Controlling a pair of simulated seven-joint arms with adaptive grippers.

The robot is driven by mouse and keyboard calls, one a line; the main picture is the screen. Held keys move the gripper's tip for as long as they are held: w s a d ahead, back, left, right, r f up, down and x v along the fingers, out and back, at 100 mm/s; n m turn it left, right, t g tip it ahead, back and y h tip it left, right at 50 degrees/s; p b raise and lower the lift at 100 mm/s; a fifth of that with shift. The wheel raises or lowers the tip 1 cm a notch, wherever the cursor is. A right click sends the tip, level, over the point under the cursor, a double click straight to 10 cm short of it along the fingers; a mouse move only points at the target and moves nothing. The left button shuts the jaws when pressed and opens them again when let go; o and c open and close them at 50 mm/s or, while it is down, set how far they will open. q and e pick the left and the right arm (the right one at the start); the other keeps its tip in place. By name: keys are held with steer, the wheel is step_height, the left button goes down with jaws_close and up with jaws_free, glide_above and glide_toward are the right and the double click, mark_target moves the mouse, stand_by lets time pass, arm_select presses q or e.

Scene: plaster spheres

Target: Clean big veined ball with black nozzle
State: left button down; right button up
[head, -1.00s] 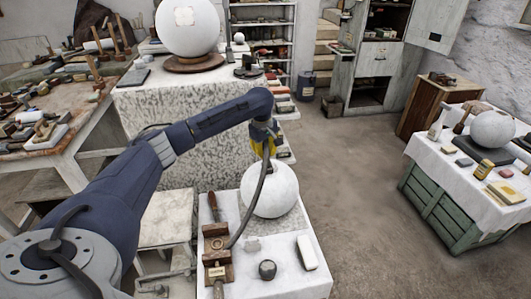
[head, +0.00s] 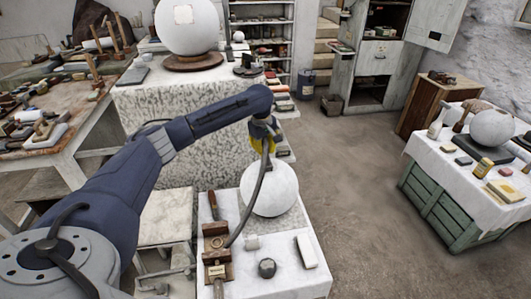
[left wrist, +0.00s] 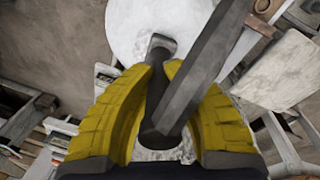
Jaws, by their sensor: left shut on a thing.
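A pale, round ball (head: 270,188) rests on the near white-topped table; I cannot make out veins on it. My left gripper (head: 263,146), with yellow fingers, is just above the ball's upper left. In the left wrist view its fingers (left wrist: 165,105) are shut on the black nozzle (left wrist: 160,48), whose flat tip points at the white ball (left wrist: 135,22). I cannot tell whether the tip touches it. A dark hose (head: 256,195) runs from the nozzle down to a wooden holder (head: 216,243) on the table. My right gripper is out of view.
A bigger white ball (head: 187,25) stands on a brown turntable (head: 190,62) behind. Another ball (head: 492,129) is on the right table. A dark knob (head: 267,268), a white bar (head: 307,252) and a brown-handled tool (head: 213,205) lie near the first ball. The floor (head: 350,180) is clear.

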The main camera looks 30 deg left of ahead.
arm_select(q)
steer(key=shift+w+a, duration=0.45)
steer(key=shift+w, duration=0.1)
steer(key=shift+s+d, duration=0.1)
steer(key=shift+s, duration=0.05)
steer(key=shift+s+d+f, duration=0.1)
steer(key=shift+s+d, duration=0.85)
steer(key=shift+w+a, duration=0.1)
steer(key=shift+a, duration=0.05)
steer(key=shift+w+a, duration=0.9)
steer(key=shift+w, duration=0.1)
steer(key=shift+r, duration=0.2)
